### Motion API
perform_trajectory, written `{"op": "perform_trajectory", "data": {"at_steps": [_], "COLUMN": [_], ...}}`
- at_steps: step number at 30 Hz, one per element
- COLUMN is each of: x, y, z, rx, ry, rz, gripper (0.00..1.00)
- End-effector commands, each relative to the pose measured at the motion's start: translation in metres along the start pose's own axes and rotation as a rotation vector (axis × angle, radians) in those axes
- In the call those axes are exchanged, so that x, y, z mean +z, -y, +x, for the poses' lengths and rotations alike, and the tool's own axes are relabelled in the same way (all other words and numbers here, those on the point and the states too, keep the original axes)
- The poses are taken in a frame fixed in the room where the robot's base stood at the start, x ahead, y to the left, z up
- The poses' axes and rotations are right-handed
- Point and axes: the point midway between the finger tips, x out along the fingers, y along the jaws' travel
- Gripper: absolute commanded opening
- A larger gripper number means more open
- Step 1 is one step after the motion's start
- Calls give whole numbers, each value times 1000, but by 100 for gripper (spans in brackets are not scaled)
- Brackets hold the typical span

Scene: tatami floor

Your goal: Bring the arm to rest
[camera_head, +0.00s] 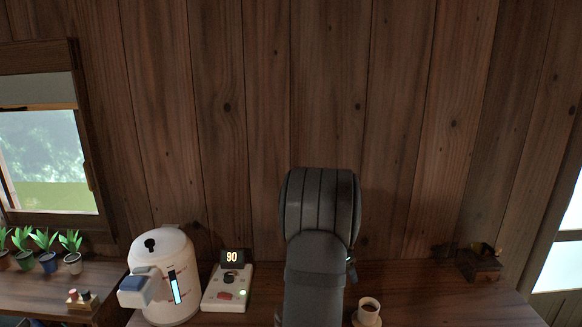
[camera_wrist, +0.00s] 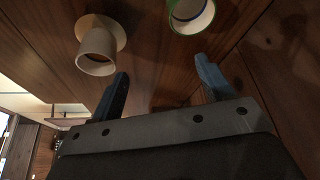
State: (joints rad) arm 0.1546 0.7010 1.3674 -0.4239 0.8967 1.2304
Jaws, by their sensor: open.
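My gripper (camera_wrist: 163,86) shows in the wrist view with its two blue-grey fingers spread apart and nothing between them. A small cup with dark liquid (camera_head: 369,306) stands on the wooden surface right of my arm in the head view.
A white kettle-like dispenser (camera_head: 160,262) and a control box (camera_head: 228,290) reading 90 stand left of my arm. A green-and-white round vessel (camera_wrist: 190,14) is at the wrist view's top. Several potted plants (camera_head: 46,250) are far left; a small dark box (camera_head: 480,264) is at right. A plank wall (camera_head: 250,110) rises behind.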

Motion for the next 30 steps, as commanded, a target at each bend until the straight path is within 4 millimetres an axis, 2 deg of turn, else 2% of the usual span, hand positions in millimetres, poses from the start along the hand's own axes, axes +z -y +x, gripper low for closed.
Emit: {"op": "perform_trajectory", "data": {"at_steps": [1, 15, 30], "x": [5, 50, 109], "y": [10, 92, 168], "z": [-2, -14, -32], "rx": [-14, -139, -264], "ry": [0, 0, 1], "rz": [-33, -332, -635], "gripper": [73, 73, 73]}}
